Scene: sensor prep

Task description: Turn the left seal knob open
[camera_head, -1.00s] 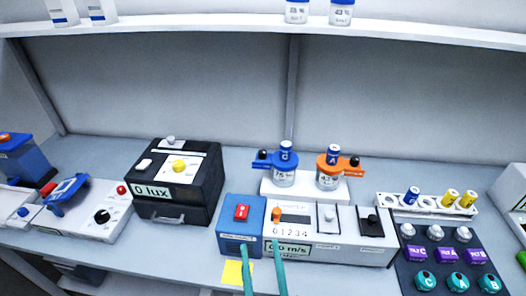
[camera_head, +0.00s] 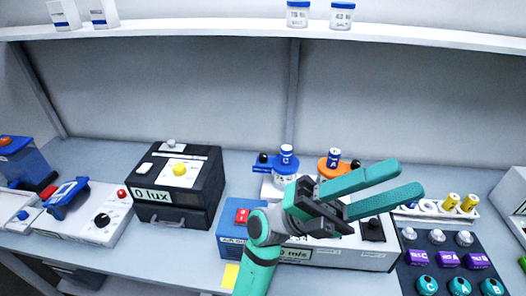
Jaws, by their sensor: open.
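No knob here carries a readable "seal" label, so I cannot tell for sure which is the left seal knob. A black ball knob (camera_head: 263,158) sits at the left end of a blue holder (camera_head: 264,168) around a jar with a blue C cap (camera_head: 286,151). Another black ball knob (camera_head: 355,164) is at the right of an orange holder (camera_head: 323,165) with an A-capped bottle (camera_head: 334,157). My gripper (camera_head: 411,178) is open and empty. Its green fingers point right, above the white air-speed unit, and hide much of that unit and the jars' white stand.
A black lux box (camera_head: 180,208) with a yellow knob stands left of centre. A grey unit (camera_head: 98,213) with a black dial is farther left. A dark panel (camera_head: 448,278) of lettered knobs is at right, below a rack of vials. A shelf (camera_head: 220,29) crosses the top.

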